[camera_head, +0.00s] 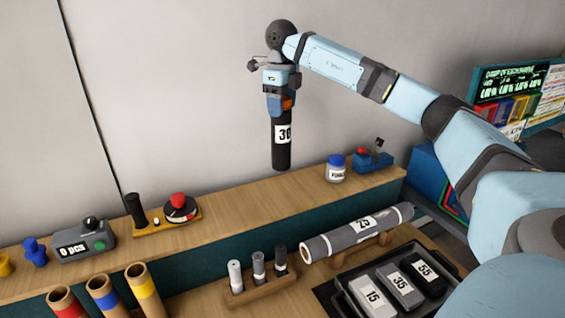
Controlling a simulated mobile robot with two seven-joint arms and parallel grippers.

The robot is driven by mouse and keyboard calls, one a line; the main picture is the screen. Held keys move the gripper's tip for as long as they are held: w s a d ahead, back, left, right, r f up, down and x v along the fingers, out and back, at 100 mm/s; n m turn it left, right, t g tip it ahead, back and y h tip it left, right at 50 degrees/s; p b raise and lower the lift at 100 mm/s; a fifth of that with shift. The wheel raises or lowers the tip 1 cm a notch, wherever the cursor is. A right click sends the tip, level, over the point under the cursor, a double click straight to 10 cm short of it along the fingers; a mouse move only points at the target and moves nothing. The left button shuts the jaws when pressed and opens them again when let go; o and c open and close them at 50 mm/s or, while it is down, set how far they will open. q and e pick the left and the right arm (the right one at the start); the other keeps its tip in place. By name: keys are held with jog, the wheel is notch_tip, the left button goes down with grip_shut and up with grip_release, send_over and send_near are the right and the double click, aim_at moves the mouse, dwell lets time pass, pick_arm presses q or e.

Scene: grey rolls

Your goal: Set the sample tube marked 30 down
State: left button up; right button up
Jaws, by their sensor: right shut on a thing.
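The sample tube marked 30 (281,153) is a black cylinder with a white label. It hangs upright in the air above the wooden shelf. My right gripper (279,104) points down and is shut on the tube's upper end. The tube's lower end appears clear of the shelf. My left gripper is not in the camera_head view.
Below, a small wooden rack (262,288) holds three small tubes. A large grey roll marked 25 (345,240) lies on a cradle. A black tray (452,263) holds blocks marked 15, 35 and 55. A blue-capped jar (337,173) stands on the shelf (240,214).

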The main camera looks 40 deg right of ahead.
aim_at(282, 153)
notch_tip(282, 153, down, 9)
jog(key=shift+f+p, duration=0.15)
jog(key=shift+p, duration=0.5)
notch_tip(282, 153, down, 5)
jog(key=shift+r+p, duration=0.2)
jog(key=shift+p, duration=0.2)
pick_arm(q)
jog(key=r, duration=0.2)
jog(key=shift+w+a+r, duration=0.15)
jog(key=shift+w+r, duration=0.1)
jog(key=shift+r, duration=0.05)
pick_arm(e)
jog(key=shift+f, duration=0.2)
jog(key=o, duration=0.8)
jog(key=shift+f, duration=0.15)
jog(key=shift+c, duration=0.2)
jog(key=o, duration=0.4)
jog(key=shift+o, duration=0.2)
